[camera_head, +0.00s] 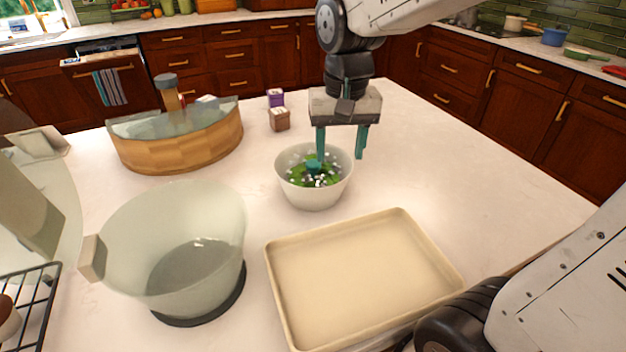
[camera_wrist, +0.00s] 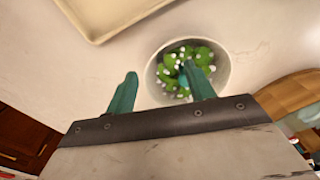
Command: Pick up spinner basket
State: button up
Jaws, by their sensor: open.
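A round white bowl (camera_head: 318,195) stands on the pale counter with green leafy pieces and white bits in it. A small teal piece (camera_head: 313,167) shows among the leaves. I cannot tell whether this bowl is the spinner basket. In the wrist view the bowl (camera_wrist: 222,82) lies beyond my fingers, mostly to the right. My gripper (camera_head: 340,158) points down above the bowl's far right side, open and empty. One teal finger is over the bowl's inside. The other shows to the right of the rim; contact cannot be told.
A beige tray (camera_head: 440,262) lies in front of the bowl. A large translucent bowl (camera_head: 130,235) with a side handle stands left. A half-round wooden box (camera_head: 190,148) and two small boxes (camera_head: 279,119) are behind. The counter to the right is clear.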

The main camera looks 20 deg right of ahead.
jog(key=m, duration=0.2)
send_over(313, 182)
jog(key=w+d, duration=0.1)
notch_tip(313, 182, down, 5)
jog(key=shift+w+d+r, duration=0.1)
jog(key=f, duration=0.7)
jog(key=shift+s+a+f, duration=0.2)
jog(key=shift+a+f, duration=0.2)
jog(key=shift+c, duration=0.2)
jog(key=c, duration=1.1)
